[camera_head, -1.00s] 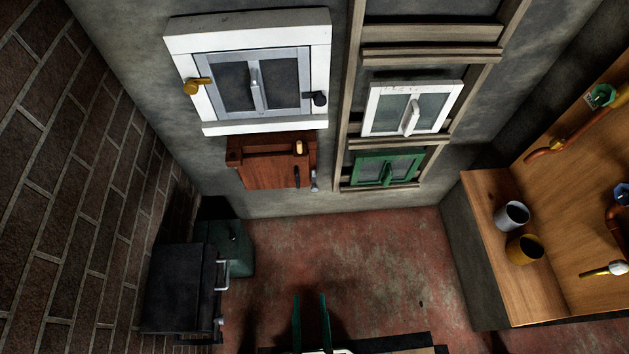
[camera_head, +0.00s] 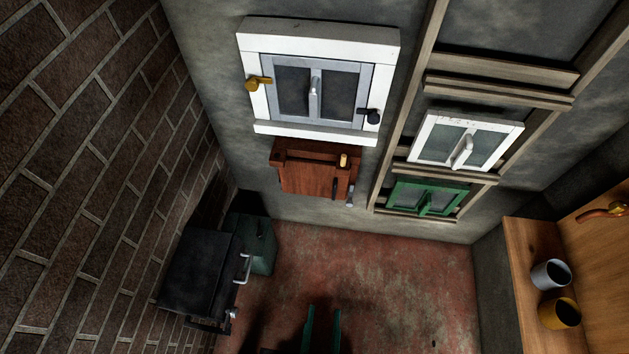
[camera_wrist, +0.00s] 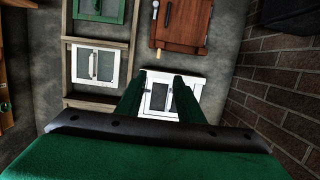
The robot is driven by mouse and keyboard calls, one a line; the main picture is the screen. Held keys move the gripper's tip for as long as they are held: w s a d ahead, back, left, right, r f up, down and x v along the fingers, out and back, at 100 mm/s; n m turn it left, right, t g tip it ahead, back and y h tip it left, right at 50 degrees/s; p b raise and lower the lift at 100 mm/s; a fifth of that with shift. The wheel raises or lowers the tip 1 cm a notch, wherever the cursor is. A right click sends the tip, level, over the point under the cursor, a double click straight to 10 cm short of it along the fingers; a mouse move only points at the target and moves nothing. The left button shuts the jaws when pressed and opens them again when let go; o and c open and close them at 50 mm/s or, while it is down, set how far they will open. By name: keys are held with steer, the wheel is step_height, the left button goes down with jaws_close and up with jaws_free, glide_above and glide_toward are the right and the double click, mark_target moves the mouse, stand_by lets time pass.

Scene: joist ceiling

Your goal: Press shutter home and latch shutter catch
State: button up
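The brown wooden shutter (camera_head: 312,179) hangs on the grey wall below a white-framed window. It sits in a darker red-brown frame, and its panel seems to stand out a little from that frame. A tan peg (camera_head: 344,160) is at its upper right, with a dark handle (camera_head: 334,188) and a grey metal lever (camera_head: 350,197) lower right; which is the catch I cannot tell. The wrist view shows the shutter (camera_wrist: 182,25) upside down at the top. My gripper (camera_head: 323,310) is open and empty at the bottom of the head view, well away from the shutter.
The white-framed window (camera_head: 318,130) has yellow and black side catches. A white window (camera_head: 466,140) and a green window (camera_head: 427,198) are to the right. A dark box (camera_head: 200,275) stands by the brick wall. A wooden bench (camera_head: 520,250) holds two mugs. Red floor between is clear.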

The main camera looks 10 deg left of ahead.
stand_by(0.3)
steer(key=shift+o, duration=0.7)
steer(key=shift+f, duration=0.15)
steer(key=n+t, duration=0.3)
glide_toward(349, 205)
steer(key=w, duration=0.8)
steer(key=shift+d, duration=0.1)
jaws_close()
